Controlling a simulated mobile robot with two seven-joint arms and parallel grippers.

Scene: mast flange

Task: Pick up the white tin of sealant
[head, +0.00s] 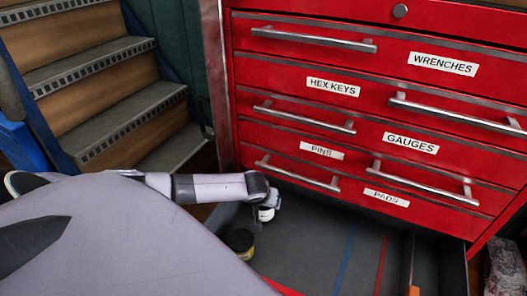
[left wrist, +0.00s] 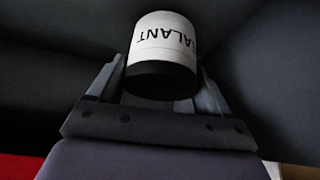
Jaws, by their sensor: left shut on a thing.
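The white tin of sealant (head: 266,214) is in the open bottom drawer area, below the end of my left arm. In the left wrist view the tin (left wrist: 163,40) shows a white side with part of the word SEALANT upside down and a dark band at its near end. My left gripper (head: 268,200) is shut on it, with one finger on each side, as the left wrist view shows (left wrist: 160,82). I cannot tell whether the tin touches the drawer floor. My right gripper is not in view.
The open drawer (head: 315,240) has a dark floor with a blue and a red line. A dark tin with a yellowish label (head: 241,243) stands close to the held tin. An orange item (head: 412,290) lies at the right. The red cabinet (head: 380,75) rises behind; stairs (head: 110,90) are at left.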

